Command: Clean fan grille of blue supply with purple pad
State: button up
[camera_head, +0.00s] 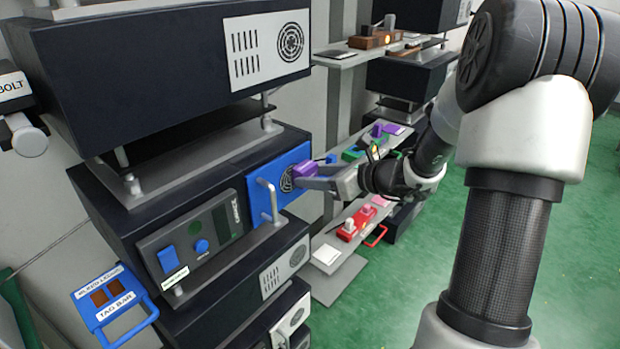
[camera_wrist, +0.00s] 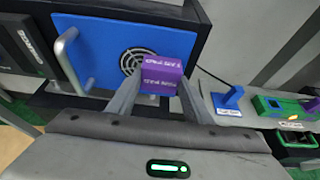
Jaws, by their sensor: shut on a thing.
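The blue supply panel (camera_head: 265,185) is set in the front of a dark rack unit and has a pale vertical handle (camera_head: 268,203). Its round fan grille (camera_head: 287,182) is partly hidden by the pad in the head view. In the wrist view the grille (camera_wrist: 133,58) shows just above and left of the pad. My gripper (camera_head: 316,180) is shut on the purple pad (camera_head: 305,169), which is also between the fingers in the wrist view (camera_wrist: 162,76). The pad is in front of the grille's lower right part; I cannot tell whether it touches.
Dark units with white vented panels (camera_head: 267,47) stand above and below. Shelves at right hold a red block (camera_head: 350,228) and a green device (camera_wrist: 275,105). Green floor is open at right.

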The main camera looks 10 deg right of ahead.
jog(key=shift+w+d+r, duration=0.1)
jog(key=shift+w+d, duration=0.1)
jog(key=shift+s+a+b, duration=0.8)
jog(key=shift+s+a, duration=0.45)
jog(key=shift+a, duration=0.3)
jog(key=shift+s+a+b, duration=0.35)
jog(key=shift+s+a, duration=0.2)
jog(key=shift+a, duration=0.3)
jog(key=shift+s+a+b, duration=0.35)
jog(key=shift+s+a, duration=0.15)
jog(key=shift+a, duration=0.3)
jog(key=shift+s+d, duration=0.1)
jog(key=shift+s+d+p, duration=0.2)
jog(key=shift+s+d, duration=0.65)
jog(key=shift+s, duration=0.3)
jog(key=shift+s+d+p, duration=0.15)
jog(key=shift+s+d, duration=0.7)
jog(key=shift+s, duration=0.3)
jog(key=shift+s+d, duration=0.45)
jog(key=shift+s, duration=0.2)
jog(key=shift+s+d, duration=0.45)
jog(key=shift+s, duration=0.15)
